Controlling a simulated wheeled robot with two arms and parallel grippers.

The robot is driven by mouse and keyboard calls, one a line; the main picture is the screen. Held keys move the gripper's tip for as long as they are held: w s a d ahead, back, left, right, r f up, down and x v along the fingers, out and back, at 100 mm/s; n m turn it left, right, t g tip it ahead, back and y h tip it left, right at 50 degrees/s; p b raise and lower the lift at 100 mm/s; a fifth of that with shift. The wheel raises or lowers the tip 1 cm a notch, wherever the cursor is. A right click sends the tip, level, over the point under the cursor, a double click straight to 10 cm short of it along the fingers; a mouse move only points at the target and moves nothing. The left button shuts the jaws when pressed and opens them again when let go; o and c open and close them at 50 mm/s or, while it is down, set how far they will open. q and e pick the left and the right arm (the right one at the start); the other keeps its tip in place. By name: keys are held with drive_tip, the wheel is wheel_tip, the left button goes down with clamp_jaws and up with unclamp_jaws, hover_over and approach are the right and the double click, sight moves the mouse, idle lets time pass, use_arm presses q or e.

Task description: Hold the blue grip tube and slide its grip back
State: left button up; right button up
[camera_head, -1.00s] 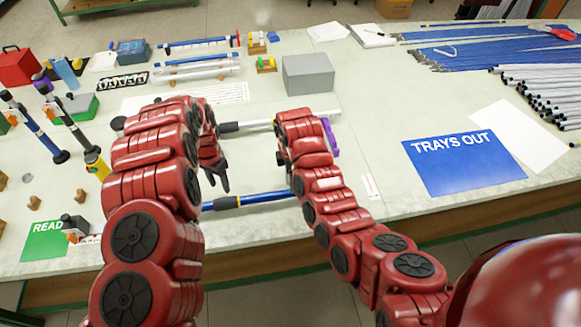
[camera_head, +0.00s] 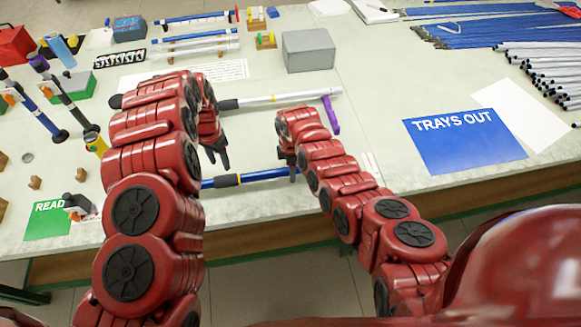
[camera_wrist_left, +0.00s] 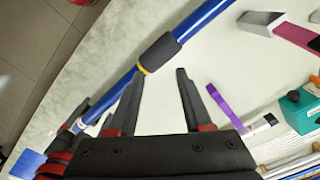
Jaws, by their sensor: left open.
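The blue grip tube (camera_head: 264,175) lies near the front of the table, with a black grip (camera_head: 226,180) toward its left. In the left wrist view the tube (camera_wrist_left: 203,18) runs diagonally, and a yellow ring shows at one end of the grip (camera_wrist_left: 160,52). My left gripper (camera_head: 218,156) is over the tube near the grip. Its two fingers (camera_wrist_left: 160,74) are apart and empty, with their tips just short of the grip. My right gripper (camera_head: 291,164) is at the tube's right part. Its fingers overlap the tube, and their opening is hidden.
A white tube (camera_head: 285,98) with a purple piece (camera_head: 331,115) lies behind. A grey block (camera_head: 308,50) stands farther back. A blue "TRAYS OUT" sheet (camera_head: 465,145) is at right. Upright tubes in stands and a green sheet (camera_head: 48,221) are at left.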

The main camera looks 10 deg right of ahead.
sight(225, 178)
clamp_jaws()
use_arm(q)
drive_tip(key=o, duration=0.5)
drive_tip(key=shift+c, duration=0.2)
drive_tip(key=shift+o, duration=0.3)
drive_tip(key=m, duration=0.4)
drive_tip(key=shift+r, duration=0.3)
wheel_tip(225, 178, down, 10)
drive_tip(key=m, duration=0.6)
drive_tip(key=shift+a+r+m, duration=0.1)
drive_tip(key=shift+m, duration=0.2)
drive_tip(key=shift+f, duration=0.75)
clamp_jaws()
